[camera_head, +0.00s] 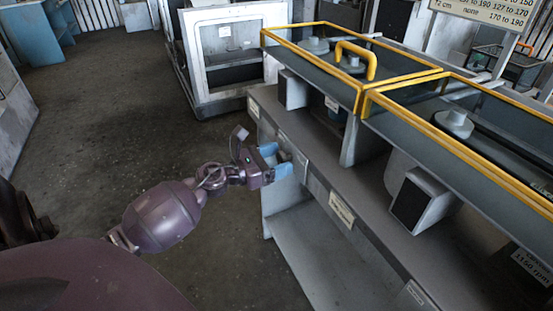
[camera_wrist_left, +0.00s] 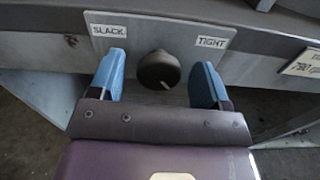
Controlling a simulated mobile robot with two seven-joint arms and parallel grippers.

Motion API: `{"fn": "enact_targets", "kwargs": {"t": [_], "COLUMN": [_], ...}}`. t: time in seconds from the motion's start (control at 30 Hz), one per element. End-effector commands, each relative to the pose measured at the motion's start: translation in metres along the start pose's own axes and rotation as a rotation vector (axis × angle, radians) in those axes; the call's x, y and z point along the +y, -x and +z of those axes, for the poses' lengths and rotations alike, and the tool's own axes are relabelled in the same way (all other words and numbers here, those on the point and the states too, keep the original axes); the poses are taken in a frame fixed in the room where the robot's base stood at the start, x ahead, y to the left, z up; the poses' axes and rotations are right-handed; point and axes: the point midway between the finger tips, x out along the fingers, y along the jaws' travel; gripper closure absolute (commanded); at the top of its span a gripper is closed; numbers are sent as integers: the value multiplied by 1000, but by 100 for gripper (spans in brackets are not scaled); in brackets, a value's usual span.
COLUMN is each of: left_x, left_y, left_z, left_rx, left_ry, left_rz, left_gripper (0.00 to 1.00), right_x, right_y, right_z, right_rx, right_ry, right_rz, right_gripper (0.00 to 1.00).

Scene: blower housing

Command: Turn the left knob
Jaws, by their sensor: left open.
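The left knob (camera_wrist_left: 159,70) is a round black knob with a pale pointer mark toward its lower right. It sits on a grey plate (camera_wrist_left: 160,31) labelled SLACK at left and TIGHT at right. My left gripper (camera_wrist_left: 160,80) is open, its two blue fingers on either side of the knob with gaps visible on both sides. In the head view, my left gripper (camera_head: 281,163) is at the front edge of the grey bench (camera_head: 316,187), and the knob is mostly hidden behind the fingers. My right gripper is not in view.
Yellow-framed covers (camera_head: 365,100), one with a yellow handle (camera_head: 356,60), top the bench. A dark-fronted box (camera_head: 411,203) stands on the bench shelf. A white frame cabinet (camera_head: 226,60) stands behind. The floor (camera_head: 110,110) left of the bench is clear.

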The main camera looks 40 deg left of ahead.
Motion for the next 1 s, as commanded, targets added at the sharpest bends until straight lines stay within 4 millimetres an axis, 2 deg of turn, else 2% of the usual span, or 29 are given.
{"fn": "enact_targets", "kwargs": {"t": [0.1,0.43,0.77,1.0], "left_x": [0,0,0,2], "left_y": [0,0,0,0], "left_z": [0,0,2,5], "left_rx": [0,0,-2,-4], "left_ry": [0,0,49,199], "left_rz": [0,0,0,0], "left_gripper": [29,79,78,78], "right_x": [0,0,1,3], "right_y": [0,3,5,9], "right_z": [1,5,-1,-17], "right_rx": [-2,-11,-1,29], "right_ry": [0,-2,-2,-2], "right_rz": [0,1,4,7], "right_gripper": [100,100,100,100]}}
